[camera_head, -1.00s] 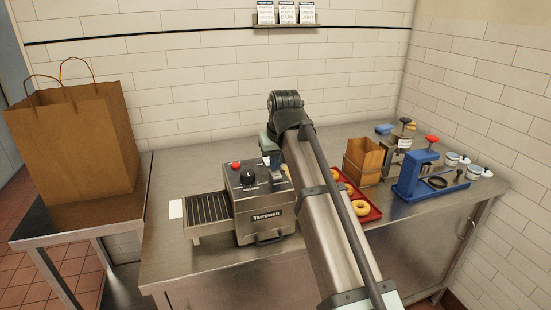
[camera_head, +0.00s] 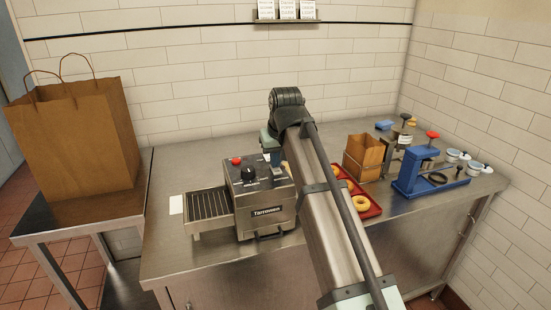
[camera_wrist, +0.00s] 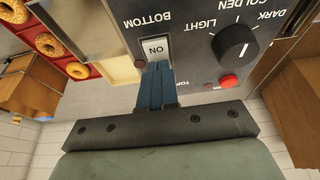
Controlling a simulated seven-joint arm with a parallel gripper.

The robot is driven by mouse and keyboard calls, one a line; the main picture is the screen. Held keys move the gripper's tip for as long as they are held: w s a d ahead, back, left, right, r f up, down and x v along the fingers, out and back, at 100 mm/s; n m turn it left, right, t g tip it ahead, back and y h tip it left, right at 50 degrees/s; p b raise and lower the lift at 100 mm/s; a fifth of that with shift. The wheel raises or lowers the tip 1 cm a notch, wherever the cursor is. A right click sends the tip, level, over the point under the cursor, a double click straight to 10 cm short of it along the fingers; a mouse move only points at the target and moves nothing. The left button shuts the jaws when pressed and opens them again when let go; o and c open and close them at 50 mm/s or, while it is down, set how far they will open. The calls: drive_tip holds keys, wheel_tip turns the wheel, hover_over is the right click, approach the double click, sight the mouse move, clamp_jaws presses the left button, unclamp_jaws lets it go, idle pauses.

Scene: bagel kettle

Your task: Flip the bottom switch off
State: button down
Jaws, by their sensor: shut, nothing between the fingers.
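The grey metal toaster (camera_head: 262,222) stands on the steel counter, with a black dial (camera_head: 248,174) and a red button (camera_head: 236,161) on its top panel. In the wrist view, upside down, a white rocker switch (camera_wrist: 156,48) reading "ON" sits beside the word BOTTOM. My gripper (camera_wrist: 154,66) is shut and empty, its blue fingertips at the near edge of this switch; whether they touch it I cannot tell. The "TOP" label is partly behind the fingers and no top switch shows. In the head view my gripper (camera_head: 272,158) is over the panel's back right, partly hidden by my arm.
A slatted feed rack (camera_head: 210,205) juts left from the toaster. A red tray (camera_head: 372,211) with bagels lies to its right, with a paper bag (camera_head: 363,158) and a blue press (camera_head: 408,178) beyond. A large paper bag (camera_head: 75,140) stands on the left table.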

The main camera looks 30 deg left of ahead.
drive_tip(key=shift+s+d+f, duration=0.5)
drive_tip(key=shift+s+d, duration=0.1)
drive_tip(key=shift+r, duration=0.5)
drive_tip(key=w+a+v, duration=0.1)
drive_tip(key=v, duration=1.2)
drive_tip(key=shift+r, duration=0.5)
drive_tip(key=shift+s, duration=0.1)
drive_tip(key=shift+w+a+r, duration=0.15)
drive_tip(key=shift+w+a, duration=0.25)
drive_tip(key=shift+w, duration=0.1)
